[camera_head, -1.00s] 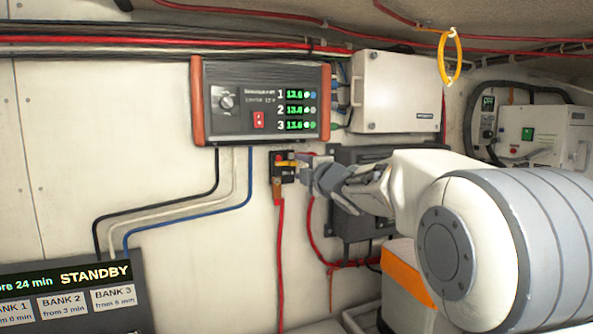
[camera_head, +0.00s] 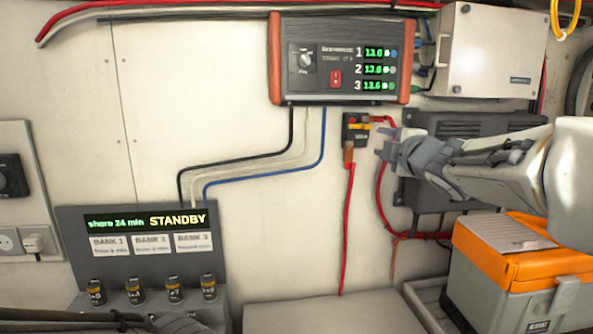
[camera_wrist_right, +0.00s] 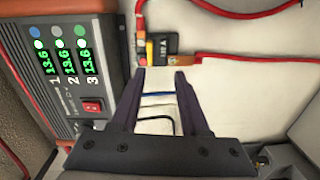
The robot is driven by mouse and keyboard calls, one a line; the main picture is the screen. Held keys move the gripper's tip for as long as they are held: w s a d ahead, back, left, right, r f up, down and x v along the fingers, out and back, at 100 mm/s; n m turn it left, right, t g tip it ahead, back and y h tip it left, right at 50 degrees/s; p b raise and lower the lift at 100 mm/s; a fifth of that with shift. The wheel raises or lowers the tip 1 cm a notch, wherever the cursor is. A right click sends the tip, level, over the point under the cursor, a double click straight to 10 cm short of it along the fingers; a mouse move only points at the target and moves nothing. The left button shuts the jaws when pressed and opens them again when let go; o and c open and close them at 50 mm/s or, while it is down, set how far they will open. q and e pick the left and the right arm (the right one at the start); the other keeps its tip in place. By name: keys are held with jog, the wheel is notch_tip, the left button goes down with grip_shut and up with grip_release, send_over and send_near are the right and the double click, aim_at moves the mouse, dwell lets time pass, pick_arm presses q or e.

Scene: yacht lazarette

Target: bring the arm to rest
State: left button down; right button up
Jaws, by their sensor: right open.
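My right gripper (camera_head: 382,143) is open and empty in the head view, just right of a small black breaker block (camera_head: 356,128) on the white wall. Its arm comes in from the right. The breaker block (camera_wrist_right: 158,44) shows just beyond the fingertips, with red cables and an orange lug. I see no contact between fingers and block.
The charger (camera_head: 338,58) with green readouts hangs above the breaker block. A dark finned box (camera_head: 462,190) is behind my right arm. An orange-lidded case (camera_head: 510,250) stands below it. A STANDBY panel (camera_head: 140,260) is at lower left. The wall between is mostly open.

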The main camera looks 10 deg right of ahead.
jog(key=s+a+f+m+g, duration=0.4)
jog(key=s+a+f, duration=0.3)
jog(key=f, duration=0.4)
jog(key=s+a+f+m+g, duration=0.3)
jog(key=s+a+f+g, duration=0.2)
jog(key=a+f, duration=0.5)
jog(key=s+a+f+m+g, duration=0.1)
jog(key=s+f+g, duration=0.3)
jog(key=s, duration=0.8)
jog(key=s+a+f+m+g, duration=0.2)
jog(key=s+f+g, duration=0.2)
jog(key=s+f, duration=0.4)
jog(key=s, duration=0.4)
jog(key=shift+s+a+f+g+y, duration=0.15)
jog(key=shift+a+g+y, duration=0.15)
